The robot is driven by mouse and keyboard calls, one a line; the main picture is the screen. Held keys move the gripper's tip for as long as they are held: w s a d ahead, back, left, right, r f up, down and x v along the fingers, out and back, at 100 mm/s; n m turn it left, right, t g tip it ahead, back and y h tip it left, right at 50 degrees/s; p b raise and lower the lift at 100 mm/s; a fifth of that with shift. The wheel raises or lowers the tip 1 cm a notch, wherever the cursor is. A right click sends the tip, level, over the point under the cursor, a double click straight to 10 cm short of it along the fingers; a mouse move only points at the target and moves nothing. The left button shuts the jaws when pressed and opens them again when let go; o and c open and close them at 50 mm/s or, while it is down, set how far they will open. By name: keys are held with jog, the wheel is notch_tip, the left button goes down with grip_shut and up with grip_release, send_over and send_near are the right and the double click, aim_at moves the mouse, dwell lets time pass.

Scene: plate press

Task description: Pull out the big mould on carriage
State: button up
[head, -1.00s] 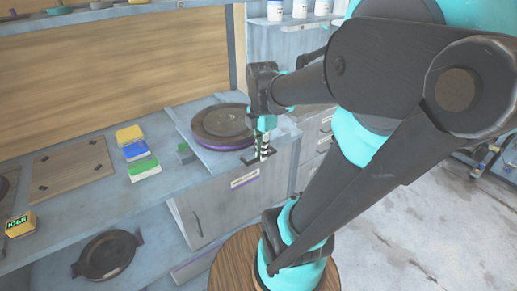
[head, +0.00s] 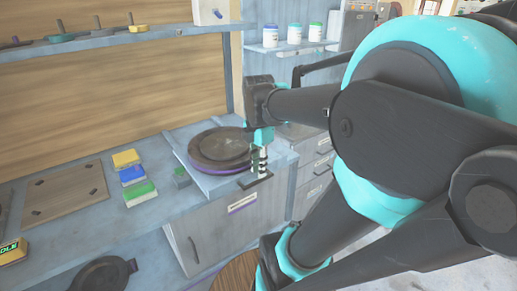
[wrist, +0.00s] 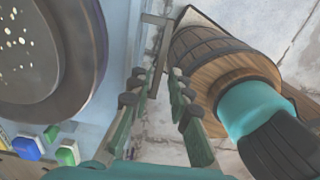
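The big mould (head: 217,147) is a dark round plate with a purple lower rim. It lies on the light grey carriage (head: 224,185) at the counter's right end. A dark bar handle (head: 256,182) sticks out from the carriage's front edge. My gripper (head: 262,172) points down just above this handle, right of the mould. In the wrist view my gripper (wrist: 155,88) is open, its two fingers apart. The thin handle bracket (wrist: 153,60) shows between and beyond the fingertips; I cannot tell whether they touch it. The mould (wrist: 40,60) also fills the left of the wrist view.
Yellow, blue and green blocks (head: 133,175) sit left of the carriage, near a square board (head: 65,194). White jars (head: 294,34) stand on a shelf behind. Below the counter lies another dark round piece (head: 103,275). A wooden barrel (wrist: 205,60) shows at right in the wrist view.

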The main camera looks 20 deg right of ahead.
notch_tip(320, 180, up, 9)
jog(key=shift+f, duration=0.15)
dwell(0.6)
